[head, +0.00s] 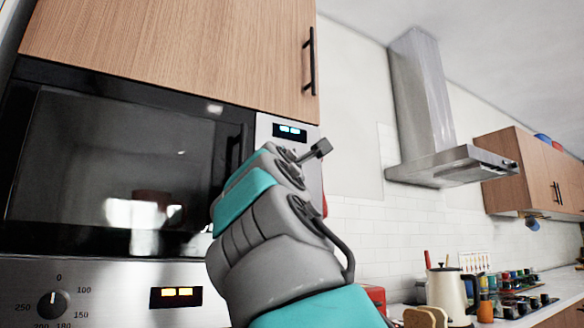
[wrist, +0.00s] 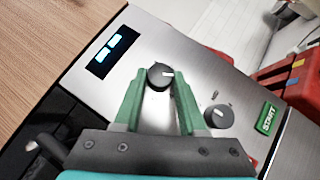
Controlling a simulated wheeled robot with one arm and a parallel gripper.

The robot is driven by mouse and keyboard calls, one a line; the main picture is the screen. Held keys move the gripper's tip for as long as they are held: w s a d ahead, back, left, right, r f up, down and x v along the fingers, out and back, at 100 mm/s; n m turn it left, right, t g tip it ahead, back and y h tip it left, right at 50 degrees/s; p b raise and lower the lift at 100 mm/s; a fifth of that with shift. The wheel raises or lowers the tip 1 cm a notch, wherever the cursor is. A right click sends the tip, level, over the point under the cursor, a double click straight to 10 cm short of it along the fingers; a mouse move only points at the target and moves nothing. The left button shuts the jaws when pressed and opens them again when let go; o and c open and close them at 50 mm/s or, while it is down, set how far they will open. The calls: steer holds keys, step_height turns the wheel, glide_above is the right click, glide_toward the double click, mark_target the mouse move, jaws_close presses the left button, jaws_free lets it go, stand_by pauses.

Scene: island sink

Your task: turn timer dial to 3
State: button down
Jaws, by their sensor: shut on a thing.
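The microwave's control panel (wrist: 215,80) fills the middle of the wrist view, tilted. A round black upper dial (wrist: 160,77) with a white pointer mark towards the right sits on it below the lit display (wrist: 112,52). My gripper (wrist: 160,73) has its two green fingers on either side of this dial and is shut on it. A second dark dial (wrist: 219,116) is apart from the fingers, to the lower right. I cannot read numbers around either dial. In the head view my arm hides the dials and the fingers.
A green START button (wrist: 267,117) is right of the second dial. The black microwave door (head: 120,170) is left of my arm. Below it is an oven panel with its own dial (head: 53,304). A wooden cabinet (head: 180,50) hangs above.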

steer(key=shift+d, duration=0.1)
steer(key=shift+c, duration=2.3)
jaws_free()
steer(key=shift+s, duration=0.1)
steer(key=d+b+v, duration=0.1)
steer(key=b+v, duration=0.1)
steer(key=v, duration=0.5)
steer(key=shift+s+a+f, duration=0.15)
steer(key=shift+s+a, duration=0.1)
steer(key=shift+a, duration=0.3)
